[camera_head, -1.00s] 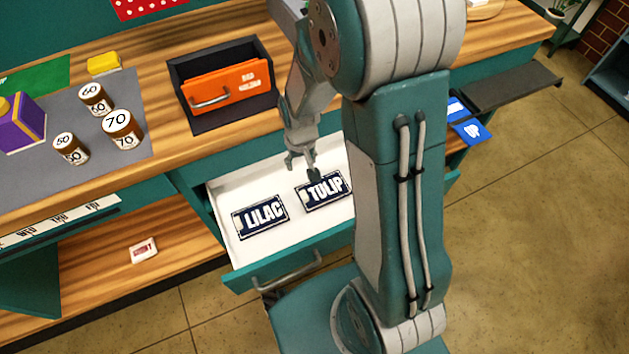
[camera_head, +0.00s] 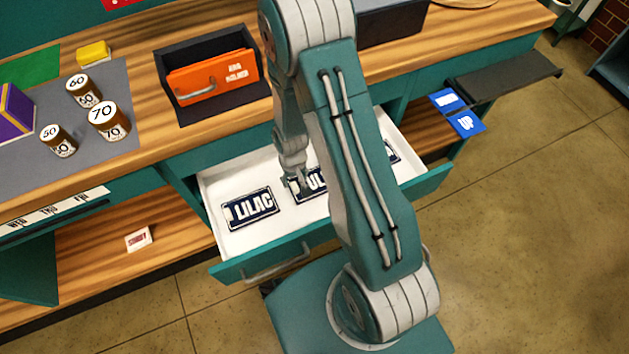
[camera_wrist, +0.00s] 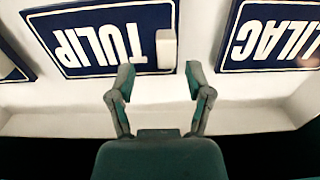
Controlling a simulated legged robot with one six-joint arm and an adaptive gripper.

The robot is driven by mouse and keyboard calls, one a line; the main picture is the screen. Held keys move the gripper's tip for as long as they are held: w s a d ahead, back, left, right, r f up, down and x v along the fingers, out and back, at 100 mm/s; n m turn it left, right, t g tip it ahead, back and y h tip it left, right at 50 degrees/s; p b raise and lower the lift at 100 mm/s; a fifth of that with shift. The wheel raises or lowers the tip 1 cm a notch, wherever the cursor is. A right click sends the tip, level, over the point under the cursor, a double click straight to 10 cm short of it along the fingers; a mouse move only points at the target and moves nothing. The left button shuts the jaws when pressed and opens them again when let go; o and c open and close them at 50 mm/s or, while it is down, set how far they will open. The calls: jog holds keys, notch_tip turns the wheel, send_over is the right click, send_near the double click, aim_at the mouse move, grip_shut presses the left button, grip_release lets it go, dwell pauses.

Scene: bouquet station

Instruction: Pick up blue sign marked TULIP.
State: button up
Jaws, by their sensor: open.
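The blue TULIP sign (camera_head: 315,182) lies in the open white drawer, its right part hidden behind my arm in the head view. In the wrist view the TULIP sign (camera_wrist: 98,45) appears upside down, with a small pale block (camera_wrist: 166,49) at its right end. My gripper (camera_head: 298,186) is low over the drawer at the sign's left end. In the wrist view my open gripper (camera_wrist: 158,78) has its fingertips apart on either side of the block's near end, with nothing held. I cannot tell whether they touch the sign.
The blue LILAC sign (camera_head: 251,208) lies left of it in the drawer (camera_head: 232,243). Another dark sign (camera_head: 392,153) is partly visible at the drawer's right. An orange-fronted box (camera_head: 212,82) and numbered jars (camera_head: 107,121) stand on the counter above.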

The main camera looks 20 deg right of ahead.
jog(key=shift+a+f, duration=0.15)
jog(key=shift+f, duration=0.4)
jog(key=shift+a+f, duration=0.15)
jog(key=shift+f, duration=0.4)
jog(key=shift+a+f, duration=0.25)
jog(key=shift+d, duration=0.35)
grip_shut()
jog(key=shift+a, duration=0.2)
jog(key=shift+r, duration=0.15)
